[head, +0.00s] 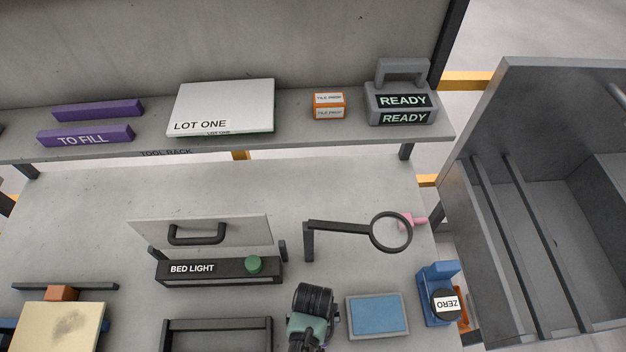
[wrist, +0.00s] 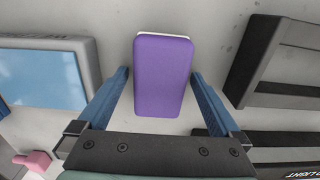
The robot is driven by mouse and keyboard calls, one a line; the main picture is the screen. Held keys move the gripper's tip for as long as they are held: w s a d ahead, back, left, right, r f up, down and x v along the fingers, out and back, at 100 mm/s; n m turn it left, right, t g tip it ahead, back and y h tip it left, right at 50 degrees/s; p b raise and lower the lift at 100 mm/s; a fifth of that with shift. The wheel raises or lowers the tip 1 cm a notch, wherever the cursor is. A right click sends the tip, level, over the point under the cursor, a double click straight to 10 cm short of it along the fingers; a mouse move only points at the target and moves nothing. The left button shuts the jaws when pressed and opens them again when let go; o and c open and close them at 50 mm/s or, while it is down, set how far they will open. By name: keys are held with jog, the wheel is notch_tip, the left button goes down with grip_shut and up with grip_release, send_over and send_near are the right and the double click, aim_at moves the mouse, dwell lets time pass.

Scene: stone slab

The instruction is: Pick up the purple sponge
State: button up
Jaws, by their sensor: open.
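The purple sponge (wrist: 162,72) is a rounded block with a thin white layer at its far edge, lying on the grey slab in the wrist view. My gripper (wrist: 159,76) is open, its blue fingers on either side of the sponge's outline. The right finger is close to the sponge's side, and a small gap shows at the left. I cannot tell how far the fingertips are above the slab. In the head view my gripper (head: 308,335) is at the bottom centre, and the sponge is not visible there.
A blue pad (head: 377,315) lies to the right of my gripper, and a dark frame (head: 218,325) to its left. Behind stand the BED LIGHT box (head: 215,271) and a magnifier (head: 390,250). A blue ZERO device (head: 437,292) stands at right. The slab behind these is mostly clear.

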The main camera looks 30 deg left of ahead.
jog(key=c, duration=1.3)
jog(key=shift+o, duration=0.2)
